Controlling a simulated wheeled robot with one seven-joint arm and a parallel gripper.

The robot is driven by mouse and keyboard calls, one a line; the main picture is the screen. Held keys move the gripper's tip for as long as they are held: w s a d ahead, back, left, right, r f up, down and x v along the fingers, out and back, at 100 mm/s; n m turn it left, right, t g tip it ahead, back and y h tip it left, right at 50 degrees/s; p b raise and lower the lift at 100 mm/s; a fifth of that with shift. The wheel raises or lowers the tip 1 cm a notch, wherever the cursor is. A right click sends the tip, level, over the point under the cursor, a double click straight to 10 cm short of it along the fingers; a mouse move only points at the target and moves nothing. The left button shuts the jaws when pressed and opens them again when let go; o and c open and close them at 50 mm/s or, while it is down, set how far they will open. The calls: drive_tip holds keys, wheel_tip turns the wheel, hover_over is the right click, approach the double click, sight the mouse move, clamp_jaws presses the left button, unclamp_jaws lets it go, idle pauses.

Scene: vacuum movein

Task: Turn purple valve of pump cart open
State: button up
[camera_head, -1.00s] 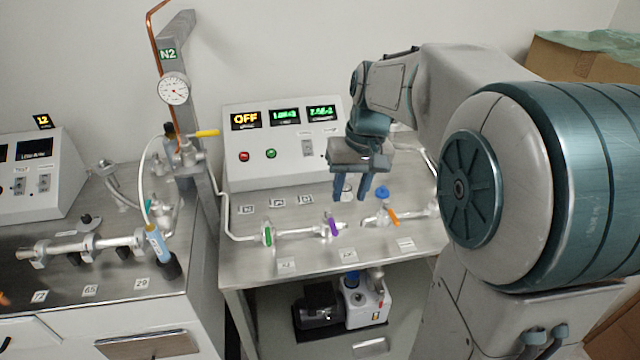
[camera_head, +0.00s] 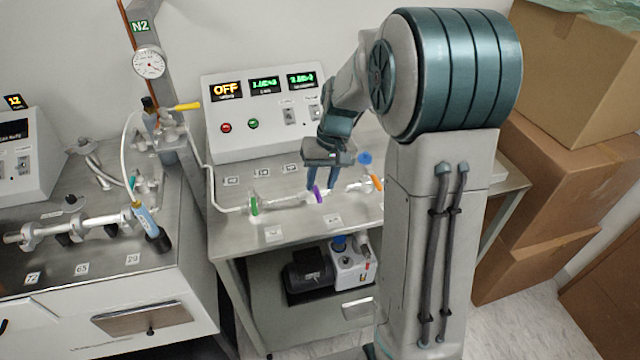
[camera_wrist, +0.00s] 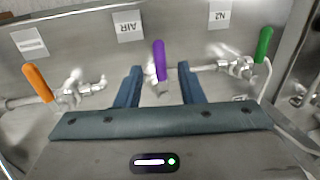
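The purple valve handle (camera_head: 317,193) sits on the metal pipe line on top of the pump cart (camera_head: 290,234). In the wrist view the purple handle (camera_wrist: 159,60) points away from my gripper, between and a little beyond its two fingertips. My gripper (camera_head: 324,184) is over the cart top, close to the purple handle. In the wrist view my gripper (camera_wrist: 160,72) has its two blue fingers apart, with a gap on each side of the handle. I cannot tell whether either finger touches the valve.
A green handle (camera_head: 254,205) and an orange handle (camera_head: 376,183) flank the purple one on the same line. The control box (camera_head: 262,112) showing OFF stands behind. A bench (camera_head: 100,290) is left; cardboard boxes (camera_head: 550,180) stand right.

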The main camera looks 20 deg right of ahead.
sight(316, 190)
drive_tip(key=shift+a+f, duration=0.25)
drive_tip(key=shift+f, duration=0.85)
clamp_jaws()
